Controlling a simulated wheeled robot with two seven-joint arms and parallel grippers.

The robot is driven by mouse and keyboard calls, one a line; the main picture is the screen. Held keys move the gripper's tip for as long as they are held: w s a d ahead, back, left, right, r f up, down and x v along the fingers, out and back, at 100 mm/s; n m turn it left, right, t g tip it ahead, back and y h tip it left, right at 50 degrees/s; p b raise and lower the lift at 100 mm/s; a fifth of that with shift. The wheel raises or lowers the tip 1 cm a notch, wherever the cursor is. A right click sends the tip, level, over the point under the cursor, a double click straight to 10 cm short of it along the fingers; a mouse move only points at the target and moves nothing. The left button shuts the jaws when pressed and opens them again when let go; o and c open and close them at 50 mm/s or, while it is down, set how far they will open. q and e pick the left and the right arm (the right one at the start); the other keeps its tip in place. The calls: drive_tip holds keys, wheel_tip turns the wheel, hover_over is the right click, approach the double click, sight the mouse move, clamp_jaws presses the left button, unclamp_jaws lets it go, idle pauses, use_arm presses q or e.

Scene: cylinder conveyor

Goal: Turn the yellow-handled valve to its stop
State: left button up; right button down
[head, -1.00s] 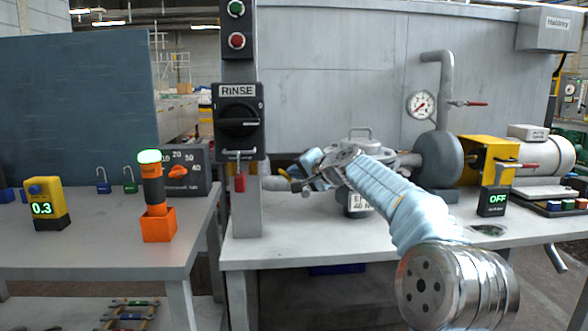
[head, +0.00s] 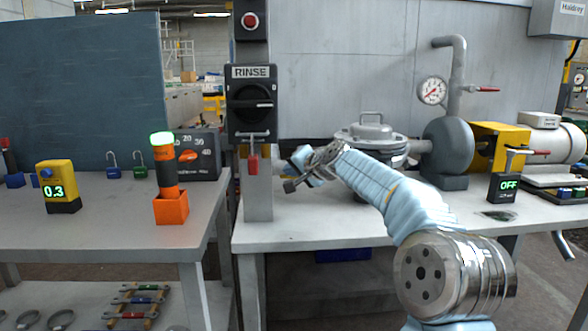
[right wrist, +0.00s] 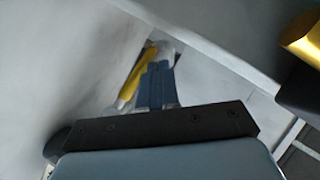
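The yellow handle (right wrist: 130,80) shows in the right wrist view as a slanted bar just left of my right gripper's blue fingers (right wrist: 155,85). Pale metal lies beside its far end. The fingers look close together, with the bar outside them; I cannot tell whether they touch it. In the head view my right gripper (head: 300,172) is in front of the pipe, just right of the grey post, and the handle is not clearly visible there. The handle's angle against its stop cannot be read. My left gripper is not in view.
The grey post (head: 258,190) with the RINSE switch (head: 251,101) and a red-handled lever (head: 252,163) stands close left of my right gripper. The grey vessel (head: 370,135) and pump (head: 448,147) are behind my right arm. The bench front (head: 300,230) is clear.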

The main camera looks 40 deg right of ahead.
drive_tip(key=shift+a+f, duration=0.1)
idle(0.6)
drive_tip(key=s+a+r+p, duration=0.3)
drive_tip(key=s+a+r, duration=0.1)
drive_tip(key=s+r, duration=0.3)
wheel_tip(320, 180, up, 2)
drive_tip(key=shift+s+a+r+p, duration=0.2)
drive_tip(key=shift+s+p, duration=0.1)
drive_tip(key=shift+s, duration=0.1)
